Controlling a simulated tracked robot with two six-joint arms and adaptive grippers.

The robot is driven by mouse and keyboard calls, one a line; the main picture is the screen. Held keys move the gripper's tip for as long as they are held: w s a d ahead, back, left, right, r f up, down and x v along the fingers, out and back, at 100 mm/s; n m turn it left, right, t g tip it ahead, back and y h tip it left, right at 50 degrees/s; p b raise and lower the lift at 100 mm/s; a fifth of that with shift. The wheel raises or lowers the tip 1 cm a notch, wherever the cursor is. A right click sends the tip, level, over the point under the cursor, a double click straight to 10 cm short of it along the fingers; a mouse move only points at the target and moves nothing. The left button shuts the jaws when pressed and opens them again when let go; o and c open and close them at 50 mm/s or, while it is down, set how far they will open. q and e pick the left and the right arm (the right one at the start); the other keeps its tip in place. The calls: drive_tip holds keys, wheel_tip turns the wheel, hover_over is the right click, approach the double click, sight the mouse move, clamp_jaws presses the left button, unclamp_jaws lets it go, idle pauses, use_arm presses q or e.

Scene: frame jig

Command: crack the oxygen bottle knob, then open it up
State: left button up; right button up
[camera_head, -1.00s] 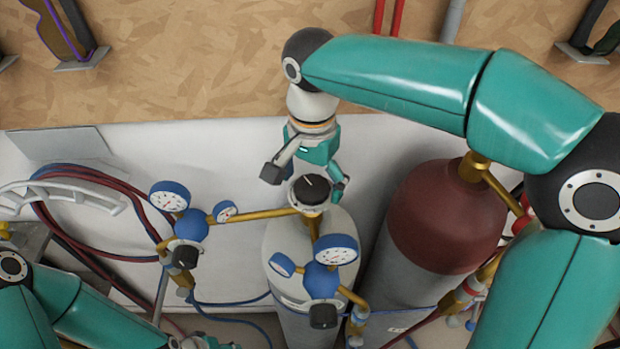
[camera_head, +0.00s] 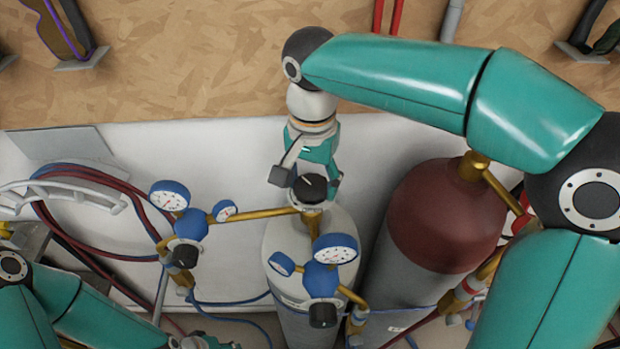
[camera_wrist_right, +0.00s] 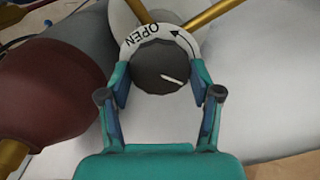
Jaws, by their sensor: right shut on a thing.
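The oxygen bottle knob (camera_head: 309,189) is black and round with a white mark on top. It sits on the valve of the pale grey bottle (camera_head: 345,232). In the right wrist view the knob (camera_wrist_right: 163,66) has a white ring (camera_wrist_right: 139,35) behind it, lettered OPEN with a curved arrow. My right gripper (camera_head: 308,182) is shut on the knob, one finger on each side; it also shows in the right wrist view (camera_wrist_right: 160,74). My left gripper (camera_head: 203,343) is cut off at the bottom edge, so its jaws cannot be read.
Blue gauges (camera_head: 335,249) and brass pipes stand in front of the bottle, with another gauge set (camera_head: 189,226) to its left. A dark red bottle (camera_head: 446,213) stands close on the right. Hoses (camera_head: 85,180) hang on a rack at left.

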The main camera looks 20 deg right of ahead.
drive_tip(key=n, duration=0.6)
drive_tip(key=shift+w+a+n, duration=0.1)
drive_tip(key=shift+n, duration=0.3)
drive_tip(key=n, duration=0.3)
drive_tip(key=shift+n, duration=0.4)
drive_tip(key=n, duration=0.3)
drive_tip(key=shift+n, duration=0.3)
drive_tip(key=n, duration=0.3)
drive_tip(key=shift+r+n, duration=0.1)
drive_tip(key=shift+n, duration=0.2)
drive_tip(key=n, duration=0.3)
drive_tip(key=shift+n, duration=0.3)
drive_tip(key=n, duration=0.6)
